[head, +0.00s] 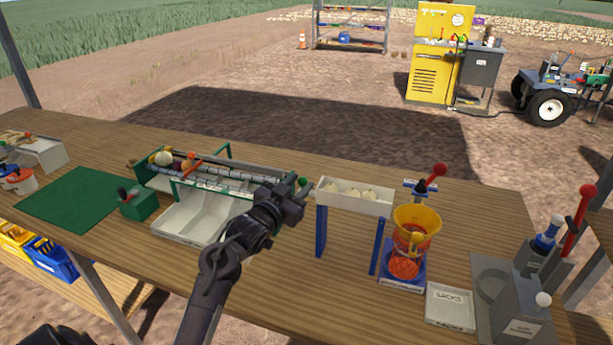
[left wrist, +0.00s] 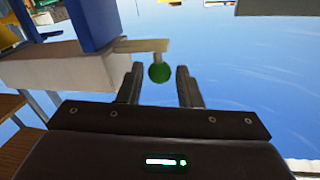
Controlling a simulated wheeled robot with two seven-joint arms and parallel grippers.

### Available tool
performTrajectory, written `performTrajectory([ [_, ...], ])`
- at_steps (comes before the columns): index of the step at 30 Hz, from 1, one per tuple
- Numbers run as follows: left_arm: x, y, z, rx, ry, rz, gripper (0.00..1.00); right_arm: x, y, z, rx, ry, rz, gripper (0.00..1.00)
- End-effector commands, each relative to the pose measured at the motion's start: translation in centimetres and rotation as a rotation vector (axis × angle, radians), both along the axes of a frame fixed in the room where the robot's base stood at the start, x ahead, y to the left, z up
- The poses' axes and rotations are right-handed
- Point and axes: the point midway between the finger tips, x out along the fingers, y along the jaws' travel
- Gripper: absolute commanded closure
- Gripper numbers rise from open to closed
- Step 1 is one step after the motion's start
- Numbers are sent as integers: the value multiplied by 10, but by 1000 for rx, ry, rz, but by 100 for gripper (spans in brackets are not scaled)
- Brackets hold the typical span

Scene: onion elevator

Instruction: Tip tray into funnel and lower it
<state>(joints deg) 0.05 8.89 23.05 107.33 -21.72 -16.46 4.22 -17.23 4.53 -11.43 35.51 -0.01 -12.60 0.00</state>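The white tray (head: 352,207) sits level on blue posts and holds several pale onions. A green ball knob (head: 302,182) on a short handle sticks out from the tray's left end. The orange-yellow funnel (head: 416,217) stands to the right of the tray, above a red net bag (head: 404,265). My left gripper (head: 296,192) is at the tray's left end. In the left wrist view the tray (left wrist: 72,75) appears upside down, and the green knob (left wrist: 160,73) shows between the spread fingers of my left gripper (left wrist: 159,84), with gaps on both sides. My right gripper is not in view.
A green-framed roller sorter (head: 225,181) with a white bin (head: 192,217) stands left of the tray. A red-knobbed lever (head: 431,182) stands behind the funnel. A sacks tray (head: 450,307) and a grey machine (head: 515,308) are at right. The table front is bare.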

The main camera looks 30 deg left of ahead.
Motion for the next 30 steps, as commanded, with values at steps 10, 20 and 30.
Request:
performTrajectory([
  [10,38,1,0,1,1,0,68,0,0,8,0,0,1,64],
  [20,40,1,0,1,2,0,76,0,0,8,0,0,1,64],
  [30,39,1,0,1,2,0,100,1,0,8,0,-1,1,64],
])
